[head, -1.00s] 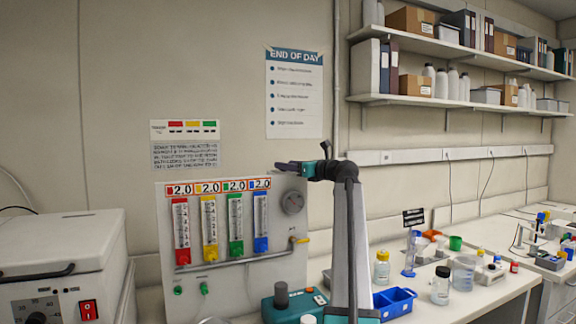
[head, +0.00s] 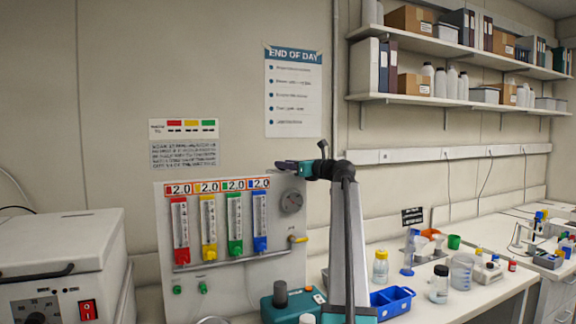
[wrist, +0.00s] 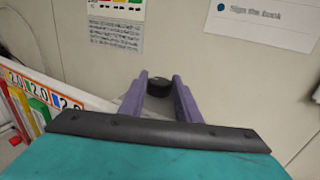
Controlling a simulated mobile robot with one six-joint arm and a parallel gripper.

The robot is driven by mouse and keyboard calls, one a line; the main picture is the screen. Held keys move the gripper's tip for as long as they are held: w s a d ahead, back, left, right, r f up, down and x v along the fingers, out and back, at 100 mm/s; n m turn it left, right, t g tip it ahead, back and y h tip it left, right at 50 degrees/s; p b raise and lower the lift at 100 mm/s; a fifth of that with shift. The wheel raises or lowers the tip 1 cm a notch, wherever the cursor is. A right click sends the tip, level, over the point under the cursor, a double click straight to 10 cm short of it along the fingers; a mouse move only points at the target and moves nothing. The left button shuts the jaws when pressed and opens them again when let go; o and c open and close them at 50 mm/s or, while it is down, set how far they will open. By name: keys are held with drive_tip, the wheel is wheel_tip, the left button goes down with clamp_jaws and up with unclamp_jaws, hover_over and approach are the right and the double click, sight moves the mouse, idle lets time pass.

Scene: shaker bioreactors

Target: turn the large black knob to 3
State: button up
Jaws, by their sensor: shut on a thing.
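My gripper (head: 278,165) is raised at the top right of the flowmeter panel, pointing left. In the wrist view its two purple fingers (wrist: 159,84) are closed on a short, round black piece (wrist: 159,88). I cannot tell whether this piece is the large black knob; it seems to be off the panel, with wall behind it. A black dial (head: 38,311) with numbers around it is on the front of the white box at lower left, cut by the picture edge. A dark upright knob or post (head: 280,293) stands on the teal device (head: 310,304), well below my gripper.
A red switch (head: 88,309) is beside the dial. A blue bin (head: 392,303) and bottles stand on the bench to the right. The wall above my gripper is clear except for posters.

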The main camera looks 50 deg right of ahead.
drive_tip(key=shift+a+r+m+h+p, duration=0.15)
drive_tip(key=shift+m+h+p, duration=0.25)
drive_tip(key=shift+h+p, duration=0.3)
drive_tip(key=shift+a+r+m+h+p, duration=0.15)
drive_tip(key=shift+m+h+p, duration=0.25)
drive_tip(key=shift+h+p, duration=0.3)
drive_tip(key=m+h+p, duration=0.2)
drive_tip(key=p, duration=0.3)
drive_tip(key=shift+a+g+h, duration=0.15)
drive_tip(key=shift+g+h, duration=0.25)
drive_tip(key=m+g+h+p, duration=0.1)
drive_tip(key=p, duration=0.3)
drive_tip(key=m+h+p, duration=0.1)
drive_tip(key=h+p, duration=0.1)
drive_tip(key=p, duration=0.2)
drive_tip(key=shift+w+a+f+m+g+h, duration=0.15)
drive_tip(key=shift+m+g+h, duration=0.15)
drive_tip(key=shift+g, duration=0.1)
drive_tip(key=shift+w+f+m+g+h+p, duration=0.1)
drive_tip(key=shift+m+g+h+p, duration=0.65)
drive_tip(key=shift+h+p, duration=0.6)
drive_tip(key=shift+y, duration=0.25)
drive_tip(key=o, duration=1)
drive_tip(key=shift+o, duration=0.2)
drive_tip(key=shift+a, duration=0.15)
